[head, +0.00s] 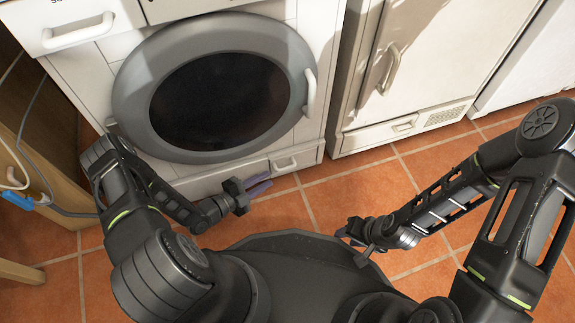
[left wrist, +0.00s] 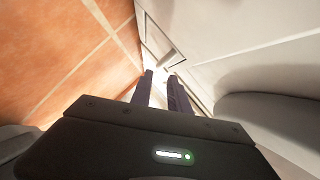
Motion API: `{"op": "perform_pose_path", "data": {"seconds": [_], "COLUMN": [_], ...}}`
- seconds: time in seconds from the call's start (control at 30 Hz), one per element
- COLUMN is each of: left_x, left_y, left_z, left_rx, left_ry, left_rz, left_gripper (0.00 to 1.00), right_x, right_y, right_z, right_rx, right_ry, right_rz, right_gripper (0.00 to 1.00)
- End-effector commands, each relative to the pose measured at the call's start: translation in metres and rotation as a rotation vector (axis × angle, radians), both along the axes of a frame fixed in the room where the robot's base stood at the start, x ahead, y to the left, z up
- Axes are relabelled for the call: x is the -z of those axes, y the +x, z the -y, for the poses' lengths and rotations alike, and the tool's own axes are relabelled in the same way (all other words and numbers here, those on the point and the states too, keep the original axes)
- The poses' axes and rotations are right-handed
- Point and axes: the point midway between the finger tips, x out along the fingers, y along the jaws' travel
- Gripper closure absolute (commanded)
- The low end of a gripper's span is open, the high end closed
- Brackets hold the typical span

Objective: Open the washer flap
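The washer (head: 105,85) stands at the top left of the head view, its round door (head: 135,100) closed. The small washer flap (head: 284,163) is low on its front, at the right, and looks shut. In the left wrist view, the flap (left wrist: 152,40) with its raised handle (left wrist: 168,58) lies just beyond my fingertips. My left gripper (head: 268,181) is open and empty, just below and left of the flap; its two fingers (left wrist: 163,82) show a gap, apart from the handle. My right gripper (head: 350,232) is away from the washer, above the floor; its finger opening is unclear.
A white cabinet (head: 425,60) with a handle stands right of the washer. A wooden piece (head: 45,130) with cables and a blue clip (head: 17,200) is at the left. Tiled floor (head: 340,190) is clear in front of the washer and cabinet.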

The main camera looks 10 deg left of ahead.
Motion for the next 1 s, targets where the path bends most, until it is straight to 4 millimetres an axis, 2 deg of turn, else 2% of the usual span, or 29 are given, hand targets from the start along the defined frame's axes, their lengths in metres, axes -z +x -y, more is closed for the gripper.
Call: {"op": "perform_pose_path", "data": {"seconds": [0.33, 0.8, 1.0], "left_x": [0.003, 0.018, 0.018], "left_y": [0.007, 0.056, 0.062], "left_z": [0.005, 0.042, 0.046], "left_rx": [-0.001, 0.0, -0.002], "left_ry": [-0.001, -0.002, -0.001], "left_rz": [-0.002, -0.001, -0.003], "left_gripper": [0.78, 0.78, 0.78], "right_x": [0.004, 0.023, 0.023], "right_y": [0.0, 0.004, 0.005], "right_z": [0.0, 0.001, 0.001], "right_rx": [0.0, 0.003, 0.003], "right_ry": [0.001, 0.005, 0.005], "right_rz": [0.0, 0.003, 0.003], "right_gripper": [0.64, 0.64, 0.64]}}
